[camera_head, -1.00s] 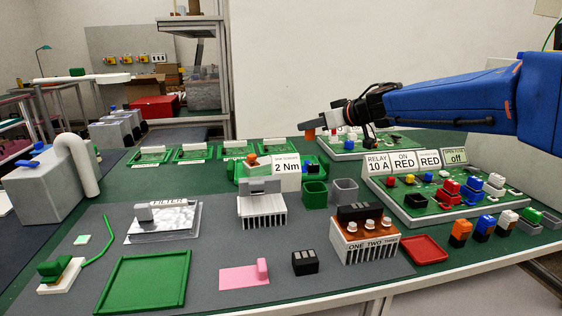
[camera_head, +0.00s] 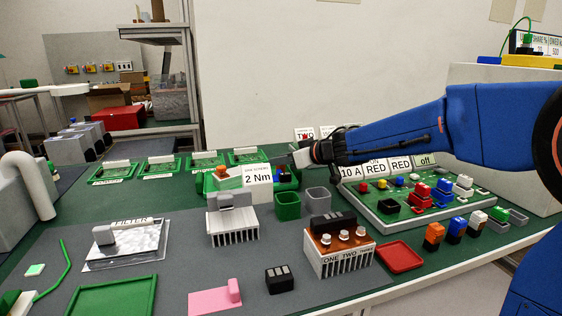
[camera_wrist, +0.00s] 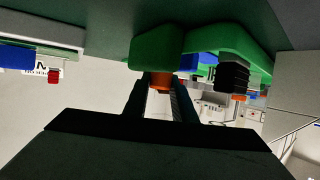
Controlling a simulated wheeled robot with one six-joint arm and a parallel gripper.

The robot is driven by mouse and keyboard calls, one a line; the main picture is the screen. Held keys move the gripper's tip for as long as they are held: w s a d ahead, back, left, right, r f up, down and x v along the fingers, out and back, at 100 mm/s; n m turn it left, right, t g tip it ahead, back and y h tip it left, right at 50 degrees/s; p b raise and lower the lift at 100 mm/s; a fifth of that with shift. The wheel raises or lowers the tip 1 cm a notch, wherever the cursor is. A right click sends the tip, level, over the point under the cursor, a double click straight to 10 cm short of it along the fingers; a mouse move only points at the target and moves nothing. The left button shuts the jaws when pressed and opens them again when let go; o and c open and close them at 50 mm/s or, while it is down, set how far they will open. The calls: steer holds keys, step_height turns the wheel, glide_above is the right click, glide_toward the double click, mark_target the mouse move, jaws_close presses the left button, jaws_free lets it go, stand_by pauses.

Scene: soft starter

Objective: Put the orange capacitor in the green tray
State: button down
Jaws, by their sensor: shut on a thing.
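My gripper (camera_wrist: 160,98) is shut on the orange capacitor (camera_wrist: 160,83), whose small orange end shows between the dark fingers in the wrist view. In the head view my gripper (camera_head: 300,157) is above the back of the bench, beside the "2 Nm" sign; I cannot make out the capacitor there. The green tray (camera_head: 152,285) is a flat, shallow, empty tray at the front left, cut off by the bottom edge. My gripper is far behind it and to its right.
A pink block (camera_head: 215,301), black block (camera_head: 280,279), finned block (camera_head: 338,262) and heatsink (camera_head: 233,232) stand on the grey mat. A green cup (camera_head: 288,206) and grey cup (camera_head: 317,200) are near my gripper. A red tray (camera_head: 400,257) lies right.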

steer(key=c, duration=1.5)
jaws_free()
steer(key=shift+f, duration=0.1)
steer(key=shift+s, duration=0.1)
steer(key=v, duration=1.2)
